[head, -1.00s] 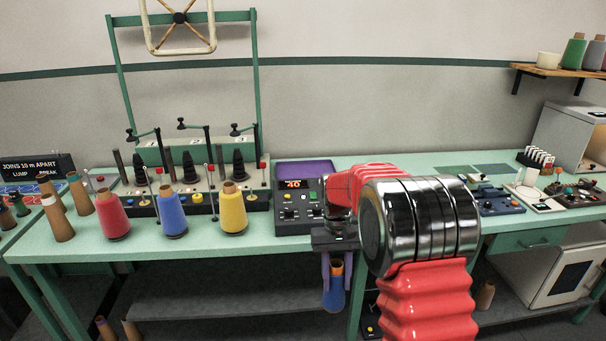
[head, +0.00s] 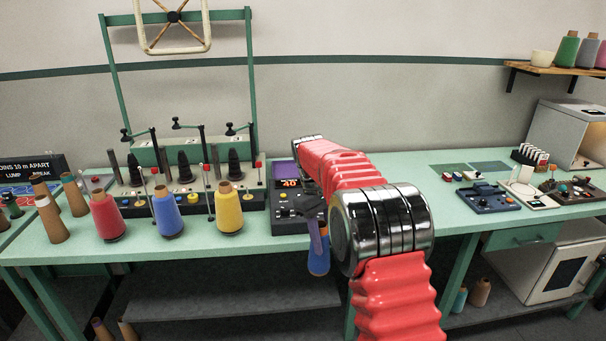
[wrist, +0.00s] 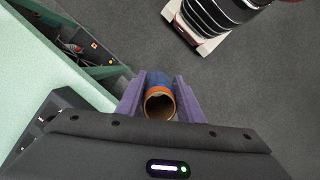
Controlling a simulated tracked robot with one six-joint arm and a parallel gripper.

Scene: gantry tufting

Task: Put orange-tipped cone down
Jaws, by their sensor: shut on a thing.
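My gripper (head: 317,232) is shut on a blue cone with an orange tip (head: 318,258). In the wrist view, the purple fingers of my gripper (wrist: 158,88) clasp both sides of the orange-tipped cone (wrist: 159,92), whose hollow orange-brown end faces the camera. The cone is in front of the green bench (head: 270,248), off its front edge, with grey floor behind it in the wrist view. Part of the cone is hidden by the fingers.
Red (head: 107,217), blue (head: 167,213) and yellow (head: 229,212) cones stand along the bench's front left. A dark control box (head: 287,213) sits behind the gripper. Bare bench top lies right of my arm, before a blue device (head: 487,198). A grey shelf (head: 220,298) runs below.

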